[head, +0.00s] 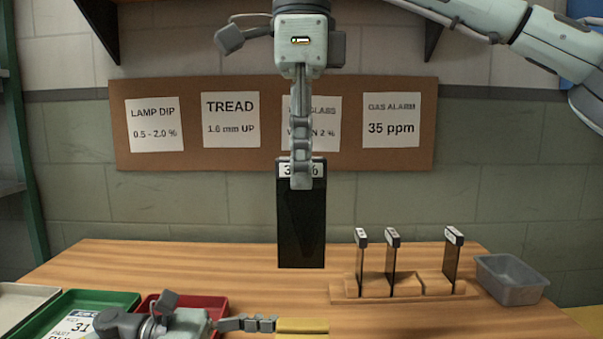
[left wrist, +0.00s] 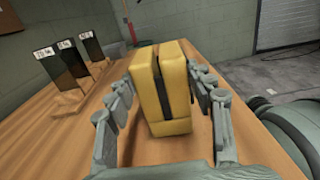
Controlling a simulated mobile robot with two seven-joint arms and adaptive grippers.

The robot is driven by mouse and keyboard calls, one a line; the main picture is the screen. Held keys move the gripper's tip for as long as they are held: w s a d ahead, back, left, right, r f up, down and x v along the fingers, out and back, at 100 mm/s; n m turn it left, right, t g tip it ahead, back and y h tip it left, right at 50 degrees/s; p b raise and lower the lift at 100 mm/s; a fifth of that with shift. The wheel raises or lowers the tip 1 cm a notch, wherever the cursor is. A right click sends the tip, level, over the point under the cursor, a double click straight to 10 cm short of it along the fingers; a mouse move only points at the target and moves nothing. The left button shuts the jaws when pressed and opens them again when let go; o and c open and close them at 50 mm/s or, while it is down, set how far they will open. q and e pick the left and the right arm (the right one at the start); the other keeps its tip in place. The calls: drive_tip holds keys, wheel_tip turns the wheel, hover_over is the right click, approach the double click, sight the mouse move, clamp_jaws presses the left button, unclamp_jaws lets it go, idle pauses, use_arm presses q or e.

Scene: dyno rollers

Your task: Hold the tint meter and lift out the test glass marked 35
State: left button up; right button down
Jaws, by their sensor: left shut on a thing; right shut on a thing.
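The test glass (head: 301,225) is a dark upright plate with a white top label. A "3" and a "%" show there; a finger covers the middle. My right gripper (head: 301,178) is shut on its top edge and holds it in the air above the table. The yellow tint meter (head: 302,326) is cut off by the bottom of the head view. In the left wrist view the meter (left wrist: 160,88) stands on the table with a dark, empty-looking slot. My left gripper (left wrist: 163,80) is shut on its sides.
A wooden rack (head: 350,292) with three dark glasses (head: 391,265) stands right of the held glass. A grey bin (head: 512,280) is beside it. Green (head: 125,300) and red (head: 215,303) trays lie at the left. A notice board (head: 194,162) hangs behind.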

use_arm(q)
drive_tip(key=o, duration=1)
drive_tip(key=shift+c, duration=0.2)
